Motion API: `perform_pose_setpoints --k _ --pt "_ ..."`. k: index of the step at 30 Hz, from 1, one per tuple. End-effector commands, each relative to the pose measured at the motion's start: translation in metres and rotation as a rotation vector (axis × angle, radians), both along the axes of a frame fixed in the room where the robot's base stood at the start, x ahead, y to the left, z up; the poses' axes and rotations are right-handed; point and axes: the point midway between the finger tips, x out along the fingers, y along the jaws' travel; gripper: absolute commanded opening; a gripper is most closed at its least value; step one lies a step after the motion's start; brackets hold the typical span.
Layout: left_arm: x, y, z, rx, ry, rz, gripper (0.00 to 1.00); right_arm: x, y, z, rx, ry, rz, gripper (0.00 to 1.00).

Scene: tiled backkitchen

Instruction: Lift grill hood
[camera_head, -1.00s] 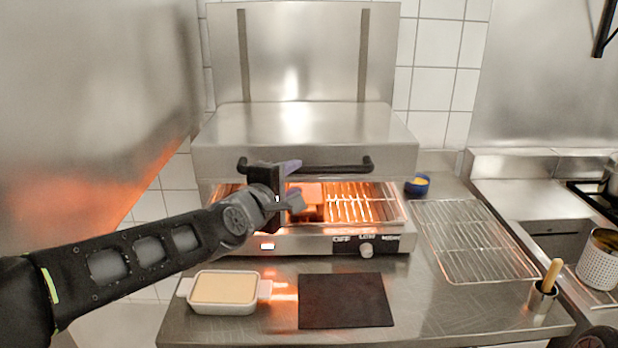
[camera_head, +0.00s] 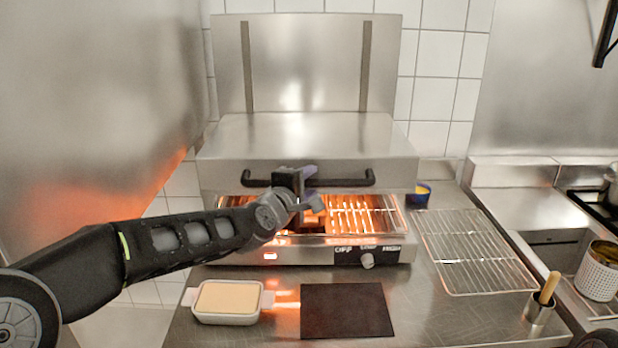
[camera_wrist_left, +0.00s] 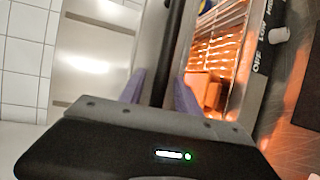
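The grill hood (camera_head: 300,140) is a steel box standing above the lit grill (camera_head: 300,248), with a gap between them that shows glowing orange elements. Its black bar handle (camera_head: 345,181) runs along the front edge. My left gripper (camera_head: 311,188) is at the middle of the handle, one finger above it and one below, and looks open. In the left wrist view the two purple fingers (camera_wrist_left: 160,90) stand apart on either side of the dark bar; contact cannot be told. An orange-brown piece of food (camera_wrist_left: 207,90) lies on the grill rack. My right gripper is not seen.
On the steel counter are a white dish (camera_head: 228,302) with pale contents, a dark mat (camera_head: 346,311), a wire rack (camera_head: 470,250) and a small blue bowl (camera_head: 418,197). A metal cup with a wooden handle (camera_head: 541,305) stands at the right front. A metal wall (camera_head: 90,110) closes the left.

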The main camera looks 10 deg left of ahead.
Motion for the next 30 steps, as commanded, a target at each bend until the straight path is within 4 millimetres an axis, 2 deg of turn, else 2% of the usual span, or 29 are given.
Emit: perform_pose_setpoints --k 11,25,30 --pt "0.0055 -0.0007 -0.0015 0.001 0.0 0.0 0.39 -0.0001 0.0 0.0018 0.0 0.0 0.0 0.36" --pt "0.0053 -0.0006 -0.0016 0.0 0.0 0.0 0.0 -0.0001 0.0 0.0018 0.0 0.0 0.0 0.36" --pt "0.0052 -0.0006 -0.0017 0.0 0.001 0.0 0.0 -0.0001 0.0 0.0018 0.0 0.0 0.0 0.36"
